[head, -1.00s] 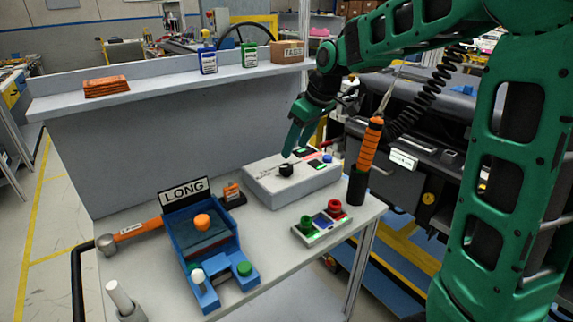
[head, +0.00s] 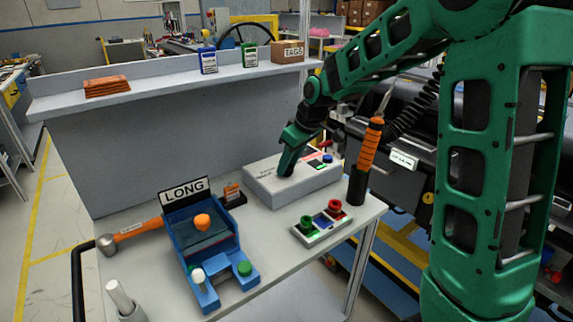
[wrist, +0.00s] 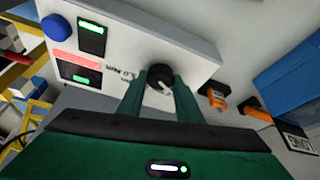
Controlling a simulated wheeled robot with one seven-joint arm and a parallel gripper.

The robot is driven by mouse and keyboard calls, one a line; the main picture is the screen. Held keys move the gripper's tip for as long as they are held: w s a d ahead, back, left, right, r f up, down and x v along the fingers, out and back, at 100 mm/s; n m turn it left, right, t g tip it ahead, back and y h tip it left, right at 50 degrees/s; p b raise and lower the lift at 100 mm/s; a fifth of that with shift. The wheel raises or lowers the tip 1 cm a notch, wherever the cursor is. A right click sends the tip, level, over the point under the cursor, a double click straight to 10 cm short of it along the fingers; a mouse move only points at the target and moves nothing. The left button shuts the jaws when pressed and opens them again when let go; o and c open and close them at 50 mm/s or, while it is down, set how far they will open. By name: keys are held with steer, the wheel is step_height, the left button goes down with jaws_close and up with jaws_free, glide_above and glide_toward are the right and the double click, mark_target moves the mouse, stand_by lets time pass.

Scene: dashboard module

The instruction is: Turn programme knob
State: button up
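The programme knob is a round black dial (wrist: 158,78) with a white pointer, on the face of a white control box (head: 268,186). In the head view my gripper (head: 287,170) points down at the box and hides the knob. In the wrist view my gripper's two green fingers (wrist: 160,92) stand apart, one on each side of the knob, with their tips close to it. The knob shows between them. Whether the fingers touch its sides cannot be told. The small lettering near the knob is too blurred to read.
The box carries a blue button (wrist: 56,27) and lit displays. A panel with green and red buttons (head: 322,222) lies in front. An orange-handled tool (head: 368,150) stands upright at the right. A blue fixture (head: 212,250) marked LONG and a hammer (head: 130,234) are left.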

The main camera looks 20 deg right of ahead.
steer(key=c, duration=0.4)
steer(key=shift+o, duration=0.2)
steer(key=shift+a, duration=0.1)
steer(key=m+h, duration=0.1)
steer(key=m, duration=0.2)
steer(key=shift+s+m+t, duration=0.1)
steer(key=shift+m+t, duration=0.3)
steer(key=shift+a+m+h, duration=0.15)
steer(key=shift+m+h, duration=0.75)
steer(key=shift+m, duration=1)
steer(key=o, duration=1)
